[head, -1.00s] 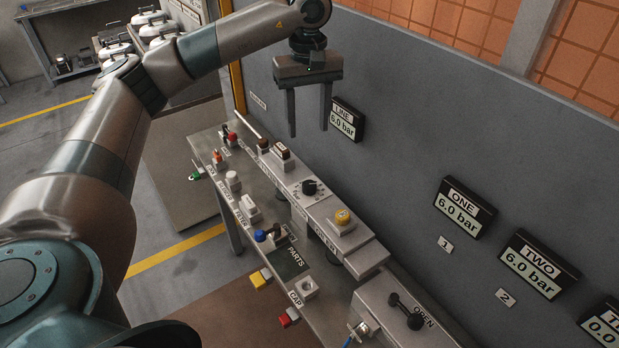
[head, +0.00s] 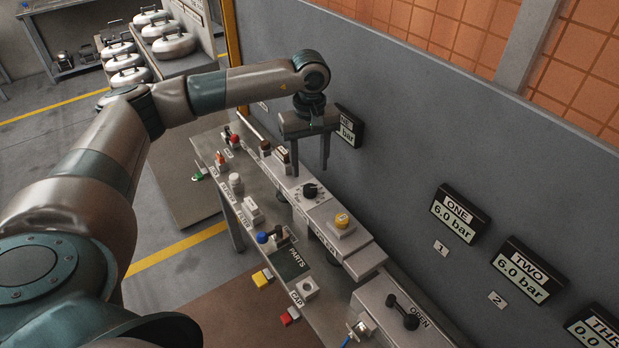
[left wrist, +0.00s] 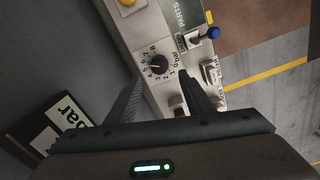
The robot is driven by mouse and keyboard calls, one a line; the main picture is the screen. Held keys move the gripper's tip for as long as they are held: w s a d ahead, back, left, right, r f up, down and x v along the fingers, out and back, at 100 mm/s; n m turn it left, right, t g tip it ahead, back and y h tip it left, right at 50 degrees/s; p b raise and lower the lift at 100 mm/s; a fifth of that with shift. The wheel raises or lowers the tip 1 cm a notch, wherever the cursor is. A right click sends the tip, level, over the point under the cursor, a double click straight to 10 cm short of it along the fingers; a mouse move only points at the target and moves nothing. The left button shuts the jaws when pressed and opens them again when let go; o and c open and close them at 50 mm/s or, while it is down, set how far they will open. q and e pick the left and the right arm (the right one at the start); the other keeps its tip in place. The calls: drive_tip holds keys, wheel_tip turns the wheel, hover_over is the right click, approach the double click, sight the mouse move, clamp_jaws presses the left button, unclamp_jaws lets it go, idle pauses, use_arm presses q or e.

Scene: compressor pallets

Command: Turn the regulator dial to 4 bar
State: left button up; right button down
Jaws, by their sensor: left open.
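The regulator dial (head: 310,190) is a round black knob on the grey sloped panel of the bench. In the left wrist view the dial (left wrist: 159,64) has a ring of printed numbers and "bar" around it; I cannot read its setting surely. My left gripper (head: 309,170) is open and empty, pointing down above the dial. In the left wrist view its fingers (left wrist: 162,74) spread to either side below the dial, apart from it. The line display (head: 348,127) on the wall is partly hidden by the gripper, so its number does not show. My right gripper is not in view.
A yellow button (head: 342,221) sits beside the dial. Small levers and a blue-knobbed valve (head: 262,237) stand nearby. A black handle (head: 403,311) marked OPEN is at lower right. Displays ONE (head: 459,214) and TWO (head: 533,269) read 6.0 bar.

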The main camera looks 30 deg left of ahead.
sight(309, 187)
use_arm(q)
wheel_tip(309, 187, down, 6)
drive_tip(key=shift+r+p, duration=0.25)
drive_tip(key=shift+p, duration=0.65)
drive_tip(key=shift+f, duration=0.9)
drive_tip(key=c, duration=1.1)
